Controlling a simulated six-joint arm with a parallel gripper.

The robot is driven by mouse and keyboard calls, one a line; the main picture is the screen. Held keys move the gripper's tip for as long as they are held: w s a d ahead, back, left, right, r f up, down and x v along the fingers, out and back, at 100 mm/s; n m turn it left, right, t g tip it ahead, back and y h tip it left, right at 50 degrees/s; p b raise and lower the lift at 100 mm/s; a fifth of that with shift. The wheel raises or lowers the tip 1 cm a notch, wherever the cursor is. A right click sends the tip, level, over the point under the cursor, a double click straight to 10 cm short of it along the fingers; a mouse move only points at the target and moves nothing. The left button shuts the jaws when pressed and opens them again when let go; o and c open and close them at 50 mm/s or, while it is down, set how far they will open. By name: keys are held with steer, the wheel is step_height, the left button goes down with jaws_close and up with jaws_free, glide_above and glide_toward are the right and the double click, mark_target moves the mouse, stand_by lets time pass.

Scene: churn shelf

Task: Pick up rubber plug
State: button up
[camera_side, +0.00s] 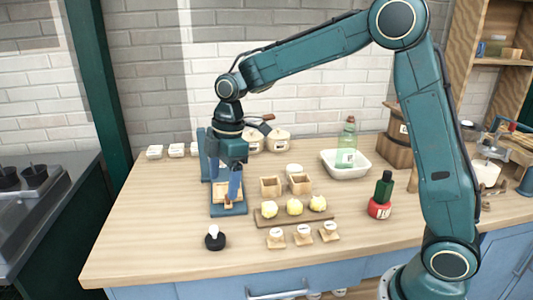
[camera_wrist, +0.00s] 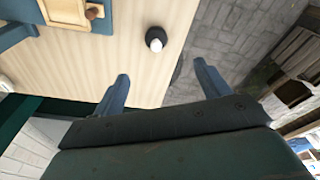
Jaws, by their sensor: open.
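No thing is plainly marked as a rubber plug. A small round black piece with a white top (camera_side: 215,238) stands on the front left of the wooden counter and could be it. It also shows in the wrist view (camera_wrist: 155,38), near the counter edge and beyond the gap between my fingers. My gripper (camera_side: 226,188) hangs above the blue stand, behind and above the black piece. In the wrist view my gripper's two blue fingers (camera_wrist: 163,86) are wide apart with nothing between them.
The blue stand (camera_side: 230,211) holds a wooden block. To its right are a wooden board (camera_side: 268,220) with pale yellow lumps, several labelled wooden pieces (camera_side: 303,238), a white basin (camera_side: 335,172) and a dark green bottle (camera_side: 384,186) on a red base. Counter around the black piece is clear.

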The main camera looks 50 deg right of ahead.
mark_target(214, 227)
steer(key=shift+n+g, duration=0.3)
steer(key=shift+n, duration=0.5)
steer(key=w+f, duration=0.2)
steer(key=f, duration=0.1)
steer(key=shift+w+a+f, duration=0.1)
steer(key=shift+w+a, duration=0.1)
steer(key=shift+a, duration=0.2)
steer(key=shift+f, duration=0.1)
steer(key=shift+w+a+f, duration=0.1)
steer(key=shift+a+f, duration=0.1)
steer(key=shift+f, duration=1.15)
steer(key=shift+s+a+f, duration=0.1)
steer(key=shift+a+f, duration=0.15)
steer(key=shift+f, duration=1.15)
steer(key=shift+w+a+f, duration=0.1)
steer(key=shift+a+f, duration=0.1)
steer(key=shift+f, duration=1.15)
steer(key=shift+a+f, duration=0.2)
steer(key=shift+f, duration=1.1)
steer(key=shift+a+f, duration=0.15)
steer(key=shift+f, duration=1.1)
steer(key=c, duration=1.1)
